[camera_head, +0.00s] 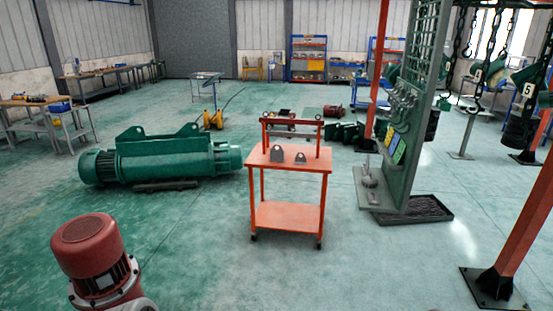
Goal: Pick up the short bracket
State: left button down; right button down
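Two small grey brackets stand on the top of the orange cart (258,161) in the middle of the view. The right one is lower and looks like the short bracket (300,158). The left one is a taller bracket (277,154). A small gap shows between them. Both are small in the picture, so fine detail cannot be told. Neither of my grippers shows in this view, and nothing is seen touching the brackets.
A red motor-like housing (93,255) is close at lower left. A large green hoist drum (165,157) lies left of the cart. A green tool panel (415,130) and an orange post (520,220) stand right. The floor before the cart is clear.

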aim_at(298, 160)
jog(key=z, duration=0.3)
jog(key=i, duration=3.7)
jog(key=u, duration=0.6)
